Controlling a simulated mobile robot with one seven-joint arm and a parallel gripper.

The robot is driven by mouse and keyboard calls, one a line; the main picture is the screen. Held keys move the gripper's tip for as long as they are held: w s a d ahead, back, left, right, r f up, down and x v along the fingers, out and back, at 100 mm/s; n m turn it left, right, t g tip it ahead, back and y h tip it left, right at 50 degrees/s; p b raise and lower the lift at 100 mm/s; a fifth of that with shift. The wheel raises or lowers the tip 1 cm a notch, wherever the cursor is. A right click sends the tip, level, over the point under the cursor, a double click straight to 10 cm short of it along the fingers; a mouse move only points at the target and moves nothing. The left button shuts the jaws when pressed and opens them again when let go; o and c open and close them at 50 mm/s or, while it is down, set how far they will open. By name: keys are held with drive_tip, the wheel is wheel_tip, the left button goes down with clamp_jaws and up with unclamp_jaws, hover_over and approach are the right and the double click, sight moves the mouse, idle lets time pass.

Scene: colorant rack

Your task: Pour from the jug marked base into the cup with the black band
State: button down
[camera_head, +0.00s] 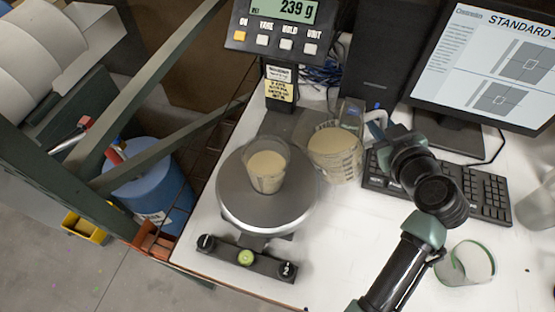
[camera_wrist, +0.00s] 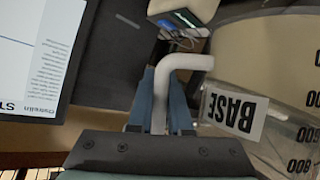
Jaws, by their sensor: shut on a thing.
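The jug marked base (camera_head: 335,150) is clear with printed measure marks and holds beige liquid. Its BASE label (camera_wrist: 236,112) shows upside down in the wrist view. My gripper (camera_head: 378,130) is shut on the jug's pale handle; the fingers (camera_wrist: 160,100) close around it in the wrist view. A clear cup (camera_head: 267,172) with beige liquid in it stands upright on the round scale plate (camera_head: 240,215), left of the jug. A dark rim shows on this cup, but I cannot clearly make out its band. No stream of liquid is visible between them.
The scale display (camera_head: 283,9) reads 239 g. A green-banded clear cup (camera_head: 466,264) is at the lower right, and another cup (camera_head: 538,208) is at the right edge. A keyboard (camera_head: 480,190) and monitor (camera_head: 490,60) are behind my arm. The table's left edge is near the scale.

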wheel_tip(320, 180, down, 4)
drive_tip(key=d+m+y+b, duration=0.1)
drive_tip(key=m+y+b, duration=0.1)
drive_tip(key=shift+m, duration=0.3)
wheel_tip(320, 180, up, 5)
drive_tip(key=p, duration=0.2)
drive_tip(key=shift+w+d+r+p, duration=0.1)
drive_tip(key=shift+w+p, duration=0.05)
drive_tip(key=shift+p, duration=0.25)
idle(1.9)
